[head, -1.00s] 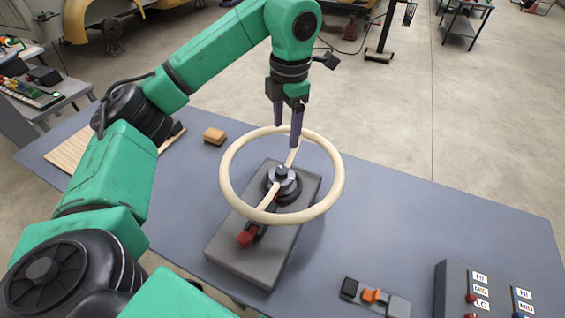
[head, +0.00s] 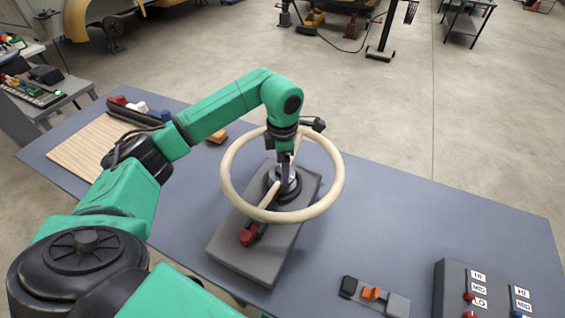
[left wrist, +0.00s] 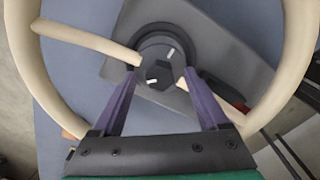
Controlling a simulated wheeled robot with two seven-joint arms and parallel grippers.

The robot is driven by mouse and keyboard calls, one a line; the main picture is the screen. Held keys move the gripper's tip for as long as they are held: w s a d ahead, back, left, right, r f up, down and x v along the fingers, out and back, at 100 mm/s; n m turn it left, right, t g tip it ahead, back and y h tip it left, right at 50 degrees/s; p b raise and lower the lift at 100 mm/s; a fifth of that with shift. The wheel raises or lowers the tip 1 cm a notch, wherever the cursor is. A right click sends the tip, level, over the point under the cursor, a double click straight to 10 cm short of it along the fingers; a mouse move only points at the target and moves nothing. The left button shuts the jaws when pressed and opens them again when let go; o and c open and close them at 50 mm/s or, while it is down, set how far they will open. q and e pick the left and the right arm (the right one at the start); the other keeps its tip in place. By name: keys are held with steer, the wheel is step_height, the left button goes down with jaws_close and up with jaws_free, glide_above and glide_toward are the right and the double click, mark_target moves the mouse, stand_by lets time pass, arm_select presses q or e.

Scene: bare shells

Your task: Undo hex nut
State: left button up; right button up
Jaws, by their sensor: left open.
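The dark hex nut (left wrist: 158,73) sits at the hub of the cream steering wheel (left wrist: 296,70), which also shows in the head view (head: 338,180). One white mark is on the nut, and another is on the hub ring beyond it. The wheel stands on a grey block (head: 240,262). My left gripper (head: 286,185) points down over the hub and hides most of the nut in the head view. In the left wrist view its two purple fingers (left wrist: 160,76) are apart, one on each side of the nut. I cannot tell whether they touch it. My right gripper is not in view.
A red-ended lever (head: 248,237) lies on the block under the wheel rim. An orange-switched box (head: 372,294) and a HI/MID/LO panel (head: 482,285) are at front right. A slatted board (head: 88,152) and an orange-brown block (head: 217,137) lie left.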

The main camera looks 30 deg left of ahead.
arm_select(q)
jaws_close()
steer(key=shift+f+n+b, duration=0.1)
steer(key=shift+n+b, duration=0.2)
steer(key=shift+n, duration=0.2)
steer(key=n+b, duration=0.1)
steer(key=n, duration=0.2)
steer(key=shift+w+n, duration=0.1)
steer(key=shift+n, duration=0.2)
steer(key=n+b, duration=0.1)
steer(key=n, duration=0.3)
steer(key=shift+n, duration=0.4)
jaws_free()
